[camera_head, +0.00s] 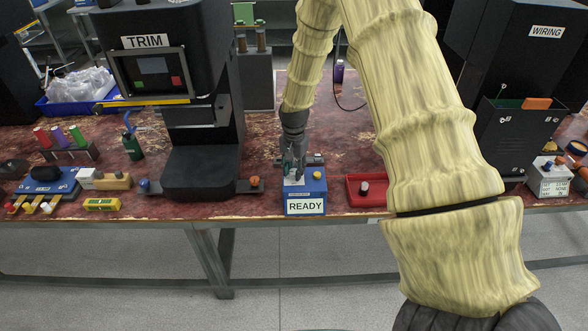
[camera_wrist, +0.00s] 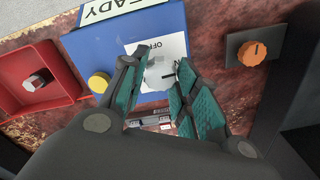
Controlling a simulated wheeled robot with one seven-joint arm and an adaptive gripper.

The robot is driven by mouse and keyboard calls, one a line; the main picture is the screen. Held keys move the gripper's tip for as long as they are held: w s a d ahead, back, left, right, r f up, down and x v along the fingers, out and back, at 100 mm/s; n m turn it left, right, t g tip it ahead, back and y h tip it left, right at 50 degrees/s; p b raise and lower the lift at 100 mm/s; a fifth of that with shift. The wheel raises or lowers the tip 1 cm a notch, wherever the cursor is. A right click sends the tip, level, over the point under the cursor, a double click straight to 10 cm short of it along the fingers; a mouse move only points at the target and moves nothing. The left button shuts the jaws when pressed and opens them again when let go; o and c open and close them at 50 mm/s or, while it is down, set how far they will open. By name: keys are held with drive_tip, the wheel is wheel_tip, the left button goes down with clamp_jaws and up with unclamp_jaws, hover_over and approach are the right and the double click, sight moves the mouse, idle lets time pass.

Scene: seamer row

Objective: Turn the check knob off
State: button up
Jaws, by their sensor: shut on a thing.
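A blue box (camera_head: 312,190) with a READY label stands on the bench in the head view. It also shows in the wrist view (camera_wrist: 100,55), with a white dial plate (camera_wrist: 172,48) reading OFF. A small light grey knob (camera_wrist: 160,73) sits on that plate. My gripper (camera_head: 294,172) points down over the box. In the wrist view my gripper (camera_wrist: 158,80) has its teal-padded fingers on either side of the knob, shut on it. The fingers hide part of the knob and plate, so its pointer direction cannot be told.
A yellow button (camera_wrist: 99,82) is on the box beside the plate. A red tray (camera_head: 356,190) holding a grey knob lies to the right. An orange knob (camera_head: 254,182) sits left, by the TRIM machine (camera_head: 190,100). Bench room around the box is tight.

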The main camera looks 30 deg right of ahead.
drive_tip(key=n, duration=0.3)
drive_tip(key=shift+n, duration=0.4)
drive_tip(key=n, duration=0.4)
drive_tip(key=shift+n+p, duration=0.3)
drive_tip(key=shift+p, duration=0.05)
drive_tip(key=n, duration=0.4)
drive_tip(key=shift+n, duration=0.3)
drive_tip(key=shift+n+p, duration=0.35)
drive_tip(key=shift+n, duration=1.65)
